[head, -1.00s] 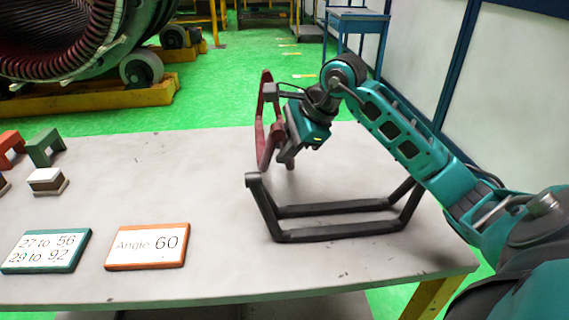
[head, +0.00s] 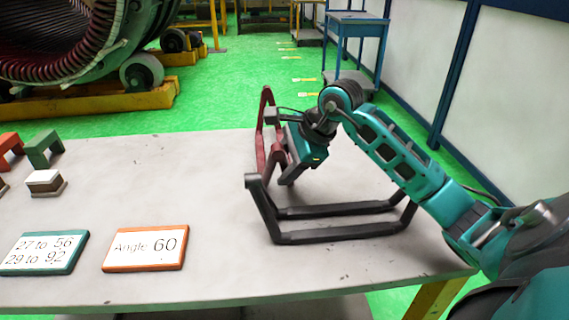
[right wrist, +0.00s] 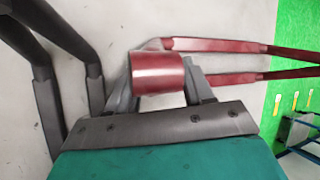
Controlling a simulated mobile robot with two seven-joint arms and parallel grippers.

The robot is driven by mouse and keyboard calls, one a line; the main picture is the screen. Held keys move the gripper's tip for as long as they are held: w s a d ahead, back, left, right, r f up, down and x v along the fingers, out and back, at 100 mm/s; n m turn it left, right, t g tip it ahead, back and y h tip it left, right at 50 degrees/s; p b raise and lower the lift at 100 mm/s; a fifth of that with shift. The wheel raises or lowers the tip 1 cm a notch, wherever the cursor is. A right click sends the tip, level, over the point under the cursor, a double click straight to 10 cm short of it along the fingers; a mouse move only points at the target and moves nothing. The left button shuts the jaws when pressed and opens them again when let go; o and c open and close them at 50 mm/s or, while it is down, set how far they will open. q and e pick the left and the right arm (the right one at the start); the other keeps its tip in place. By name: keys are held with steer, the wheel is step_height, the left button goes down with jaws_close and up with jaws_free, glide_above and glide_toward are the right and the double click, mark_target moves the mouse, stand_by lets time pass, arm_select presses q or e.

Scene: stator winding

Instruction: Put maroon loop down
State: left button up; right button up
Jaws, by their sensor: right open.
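The maroon loop (head: 260,140) is at the right part of the table, just behind the black loop (head: 340,209). It looks to be at table height, though its contact with the table is partly hidden. My right gripper (head: 284,172) is at the loop, with its jaws open. In the right wrist view, the near end of the maroon loop (right wrist: 157,73) lies between the two fingers (right wrist: 158,88), and its two legs run off to the right. My left gripper is not in view.
The grey table (head: 150,200) is clear in its middle. An orange "Angle 60" sign (head: 146,248) and a teal number sign (head: 44,252) lie at the front left. Small blocks (head: 43,149) stand at the left. The stator (head: 60,40) is behind.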

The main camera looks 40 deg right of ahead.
steer(key=shift+r, duration=0.2)
steer(key=p+v, duration=0.1)
steer(key=v, duration=1.1)
steer(key=shift+f, duration=0.15)
